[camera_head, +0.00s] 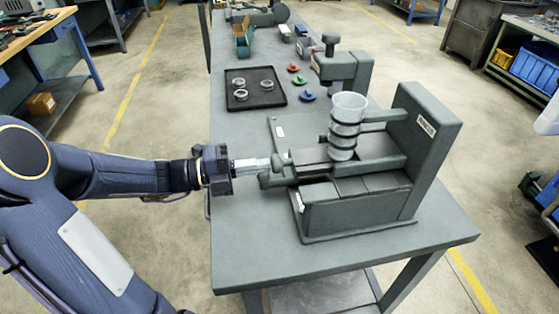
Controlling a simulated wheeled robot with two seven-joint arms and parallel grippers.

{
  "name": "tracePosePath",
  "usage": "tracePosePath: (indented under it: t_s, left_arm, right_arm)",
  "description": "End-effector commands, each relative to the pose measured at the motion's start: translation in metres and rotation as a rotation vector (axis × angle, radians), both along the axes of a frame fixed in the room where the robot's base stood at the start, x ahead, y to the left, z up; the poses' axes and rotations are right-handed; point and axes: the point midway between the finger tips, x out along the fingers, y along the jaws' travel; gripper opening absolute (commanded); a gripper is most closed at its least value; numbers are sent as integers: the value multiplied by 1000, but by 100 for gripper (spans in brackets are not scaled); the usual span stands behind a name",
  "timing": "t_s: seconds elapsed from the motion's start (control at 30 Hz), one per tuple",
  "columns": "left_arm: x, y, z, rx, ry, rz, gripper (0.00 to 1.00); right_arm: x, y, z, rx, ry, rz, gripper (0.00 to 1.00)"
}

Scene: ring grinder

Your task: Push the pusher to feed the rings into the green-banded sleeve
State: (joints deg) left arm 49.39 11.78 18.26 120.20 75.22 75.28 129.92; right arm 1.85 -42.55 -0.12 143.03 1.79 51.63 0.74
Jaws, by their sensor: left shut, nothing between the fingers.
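The grey-green ring grinder (365,205) stands on the near part of the table. A clear sleeve (349,105) stands upright on it, with dark bands around it; I cannot tell if they are green. The pusher (279,172) sticks out at the grinder's left side, level with the slide bed. My left gripper (267,164) is shut and empty, pointing right, with its tips at the pusher's end; I cannot tell whether they touch. Rings inside the sleeve cannot be made out clearly. My right gripper is out of view.
A black tray (278,101) with three loose rings (241,94) lies behind the grinder. Red (293,68), green (299,79) and blue (308,96) small pieces lie beside it. A press-like device (345,70) stands behind the sleeve. The table's front left is clear.

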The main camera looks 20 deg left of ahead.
Motion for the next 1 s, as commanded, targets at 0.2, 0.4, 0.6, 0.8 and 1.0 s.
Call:
tracePosePath:
  t_s: [0.2, 0.4, 0.6, 0.8, 1.0]
  left_arm:
    - [0, 0, 0, 0, 0, 0, 0]
    - [4, -7, 1, -2, -1, -3, 0]
    - [9, -15, 1, -2, 0, -2, 0]
    - [14, -24, 1, -2, 0, -2, 0]
    - [20, -33, 1, -2, -1, -3, 0]
  right_arm:
    - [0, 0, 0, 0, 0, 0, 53]
    - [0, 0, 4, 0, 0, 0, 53]
    - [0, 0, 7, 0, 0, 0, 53]
    - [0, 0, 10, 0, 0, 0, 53]
    - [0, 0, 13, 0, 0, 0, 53]
